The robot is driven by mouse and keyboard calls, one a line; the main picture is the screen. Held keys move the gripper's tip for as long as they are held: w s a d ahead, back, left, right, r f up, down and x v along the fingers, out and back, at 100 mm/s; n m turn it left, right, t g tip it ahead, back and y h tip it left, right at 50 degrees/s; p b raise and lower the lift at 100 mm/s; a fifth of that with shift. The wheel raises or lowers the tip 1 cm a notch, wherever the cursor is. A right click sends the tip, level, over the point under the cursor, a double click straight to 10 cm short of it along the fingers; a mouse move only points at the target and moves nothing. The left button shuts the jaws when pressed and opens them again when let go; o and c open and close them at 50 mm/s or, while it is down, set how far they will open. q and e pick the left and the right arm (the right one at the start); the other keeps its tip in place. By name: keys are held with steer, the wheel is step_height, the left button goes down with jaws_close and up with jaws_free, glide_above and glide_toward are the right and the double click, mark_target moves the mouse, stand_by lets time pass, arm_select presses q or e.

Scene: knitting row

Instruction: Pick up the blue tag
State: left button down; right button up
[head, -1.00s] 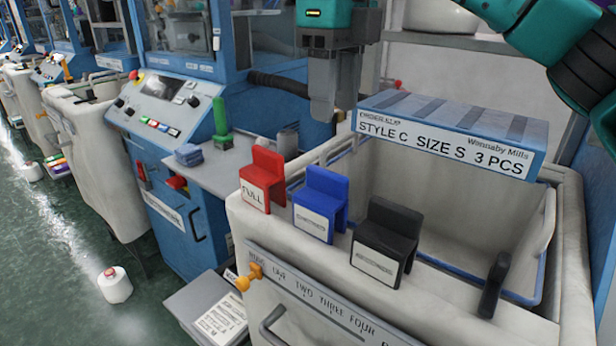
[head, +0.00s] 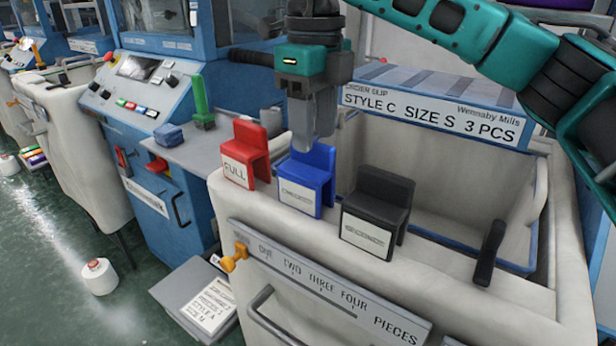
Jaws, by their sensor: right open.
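The blue tag (head: 305,190) sits over the front rim of the white bin, between the red tag (head: 240,160) marked FULL and the black tag (head: 375,212). A pale label is on its front. My right gripper (head: 312,145) points down directly above the blue tag, and its fingertips overlap the tag's upper edge in the picture. It is open and holds nothing. I cannot tell whether the fingers touch the tag. My left gripper is not in view.
The white bin (head: 285,240) has an order slip sign (head: 430,112) across its back. A black handle-like piece (head: 488,252) stands at the bin's right front.

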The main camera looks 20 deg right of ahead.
mark_target(306, 178)
step_height(306, 178, down, 3)
steer(key=shift+w+f, duration=0.1)
jaws_close()
stand_by(0.4)
